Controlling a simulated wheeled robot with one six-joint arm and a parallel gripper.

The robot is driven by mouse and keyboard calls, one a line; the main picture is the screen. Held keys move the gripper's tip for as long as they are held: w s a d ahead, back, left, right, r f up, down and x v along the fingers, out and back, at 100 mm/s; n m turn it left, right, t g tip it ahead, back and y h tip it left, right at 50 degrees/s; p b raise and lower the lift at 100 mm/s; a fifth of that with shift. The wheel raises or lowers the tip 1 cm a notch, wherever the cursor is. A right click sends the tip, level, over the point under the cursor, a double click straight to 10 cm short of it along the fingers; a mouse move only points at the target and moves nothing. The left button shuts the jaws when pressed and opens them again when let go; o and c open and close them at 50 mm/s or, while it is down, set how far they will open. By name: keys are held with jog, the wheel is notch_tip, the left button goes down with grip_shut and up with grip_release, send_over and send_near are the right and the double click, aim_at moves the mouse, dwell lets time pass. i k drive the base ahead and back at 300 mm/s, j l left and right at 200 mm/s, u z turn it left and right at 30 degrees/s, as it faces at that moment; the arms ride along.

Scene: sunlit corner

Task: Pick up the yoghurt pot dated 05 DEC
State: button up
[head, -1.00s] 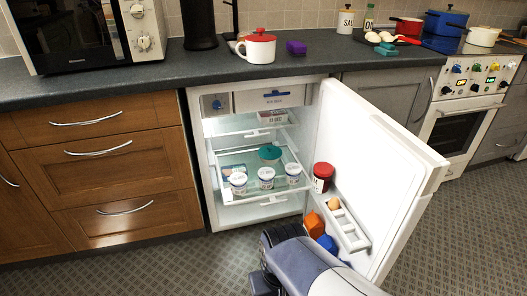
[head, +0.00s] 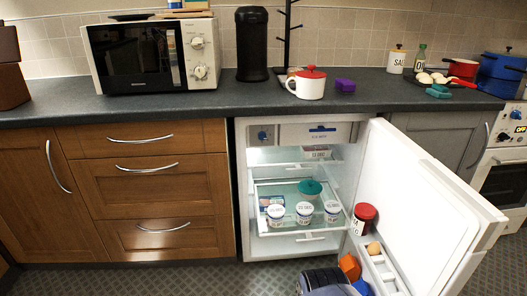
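Three white yoghurt pots with dark blue printing stand in a row on a glass shelf (head: 262,190) in the open fridge: a left pot (head: 276,217), a middle pot (head: 304,215) and a right pot (head: 332,213). Their lids carry dates too small to read surely, so I cannot tell which says 05 DEC. Part of my grey-blue arm shows at the bottom edge, in front of the fridge and below the pots. My gripper's fingers are not visible.
The fridge door (head: 430,205) stands open to the right, with a red-lidded jar (head: 363,218), an egg and orange and blue items. A teal-lidded container (head: 310,188) sits behind the pots. A dated box (head: 317,153) lies on the shelf above. Floor shows at the left.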

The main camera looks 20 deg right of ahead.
aim_at(276, 213)
jog(key=i+j, duration=0.1)
jog(key=i, duration=0.6)
jog(key=i+j, duration=0.1)
jog(key=i, duration=0.55)
